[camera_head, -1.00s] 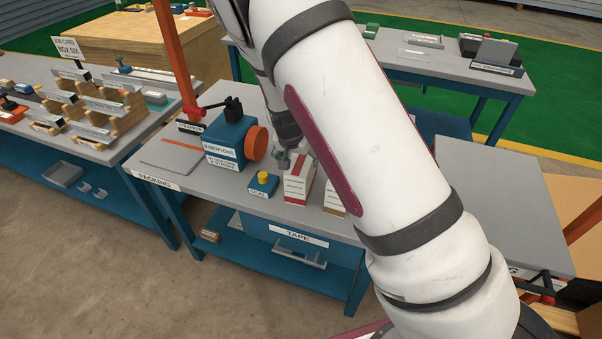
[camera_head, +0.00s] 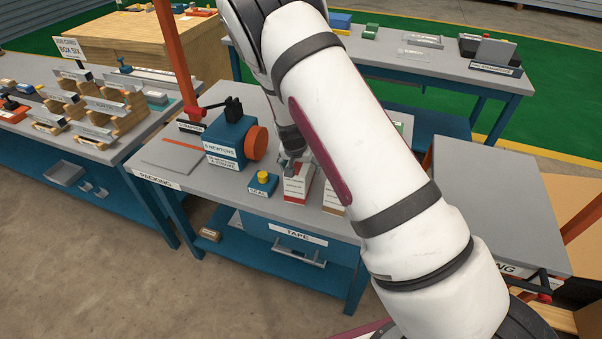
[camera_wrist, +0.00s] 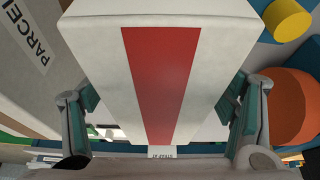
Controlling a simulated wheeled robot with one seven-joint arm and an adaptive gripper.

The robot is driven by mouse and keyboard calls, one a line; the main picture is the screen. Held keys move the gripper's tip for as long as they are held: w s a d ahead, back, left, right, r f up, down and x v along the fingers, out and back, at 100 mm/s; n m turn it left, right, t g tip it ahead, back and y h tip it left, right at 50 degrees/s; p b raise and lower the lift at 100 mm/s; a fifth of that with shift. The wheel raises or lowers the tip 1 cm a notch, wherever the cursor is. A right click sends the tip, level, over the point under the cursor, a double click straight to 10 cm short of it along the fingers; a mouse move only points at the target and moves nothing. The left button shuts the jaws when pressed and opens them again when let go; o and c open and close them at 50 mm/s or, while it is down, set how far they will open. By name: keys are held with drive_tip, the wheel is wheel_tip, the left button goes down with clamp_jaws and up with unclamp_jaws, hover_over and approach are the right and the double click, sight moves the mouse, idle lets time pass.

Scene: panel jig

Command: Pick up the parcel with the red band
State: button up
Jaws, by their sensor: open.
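The parcel with the red band (camera_head: 298,188) is a white box standing on the packing table (camera_head: 225,198). In the wrist view the parcel (camera_wrist: 205,70) fills the middle, its red band (camera_wrist: 160,80) running down its top. My gripper (camera_head: 290,163) is at the top of this parcel in the head view. In the wrist view my gripper (camera_wrist: 162,108) is open, with one finger on each side of the parcel. I cannot tell whether the fingers touch it. Part of the parcel is hidden behind my arm in the head view.
Another parcel (camera_head: 333,199) stands close to the right, partly behind my arm; its label shows in the wrist view (camera_wrist: 35,45). The SEAL block with a yellow button (camera_head: 263,178) and a blue machine with an orange disc (camera_head: 257,143) stand to the left.

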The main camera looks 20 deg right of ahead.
drive_tip(key=shift+f, duration=0.25)
drive_tip(key=shift+c, duration=0.3)
clamp_jaws()
drive_tip(key=shift+w+r, duration=0.1)
